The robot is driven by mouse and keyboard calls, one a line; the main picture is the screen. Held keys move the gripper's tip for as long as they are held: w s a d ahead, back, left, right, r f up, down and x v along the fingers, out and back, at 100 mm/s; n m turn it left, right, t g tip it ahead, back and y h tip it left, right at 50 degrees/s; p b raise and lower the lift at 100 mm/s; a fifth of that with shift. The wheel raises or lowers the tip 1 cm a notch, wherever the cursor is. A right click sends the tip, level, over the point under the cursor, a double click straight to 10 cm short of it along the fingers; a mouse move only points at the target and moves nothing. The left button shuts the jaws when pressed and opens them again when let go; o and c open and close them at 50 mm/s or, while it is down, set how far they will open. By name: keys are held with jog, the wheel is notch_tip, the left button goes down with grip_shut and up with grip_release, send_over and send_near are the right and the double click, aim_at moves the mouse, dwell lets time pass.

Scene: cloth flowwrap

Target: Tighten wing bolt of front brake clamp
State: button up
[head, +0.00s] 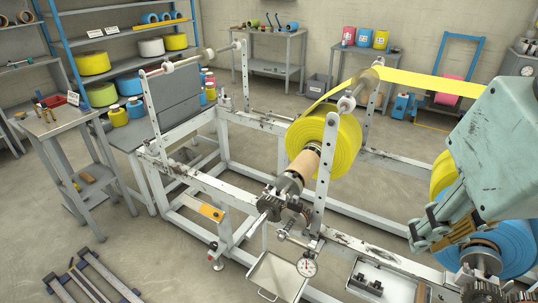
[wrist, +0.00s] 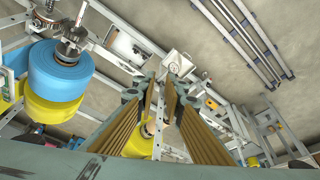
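A dark brake clamp assembly (head: 270,203) sits at the front end of the shaft carrying the yellow film roll (head: 342,140). Small metal parts and a rod hang below it, beside a round dial gauge (head: 307,266). The wing bolt is too small to pick out for certain. My gripper (head: 422,232) is at the right of the head view, apart from the clamp, above the blue roll (head: 500,243). In the wrist view my gripper (wrist: 160,88) has its two brown-padded fingers spread apart, with nothing held between them. Part of the yellow roll (wrist: 137,146) shows beyond the fingers.
The white machine frame (head: 190,178) surrounds the rolls, with upright posts beside the clamp. A metal tray (head: 277,277) sits below the gauge. The blue roll (wrist: 60,70) is close on the left in the wrist view. A worktable (head: 60,118) stands left. Floor at front left holds metal rails (head: 93,280).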

jog(key=w+r+n+p, duration=0.15)
jog(key=w+n, duration=0.25)
jog(key=w, duration=0.6)
jog(key=n+h+p, duration=0.3)
jog(key=n+p, duration=0.3)
jog(key=n, duration=1.9)
send_over(266, 189)
jog(key=s+a, duration=0.4)
jog(key=s, duration=0.1)
notch_tip(266, 189, down, 33)
jog(key=shift+w+d+f, duration=0.1)
jog(key=shift+d+f, duration=0.05)
jog(key=shift+d, duration=0.05)
jog(key=shift+f, duration=0.1)
jog(key=shift+a+b+x, duration=0.15)
jog(key=shift+b+x, duration=0.85)
jog(key=shift+x, duration=2.4)
jog(key=shift+a+b+x, duration=0.1)
jog(key=shift+b+x, duration=0.85)
jog(key=shift+x, duration=2.45)
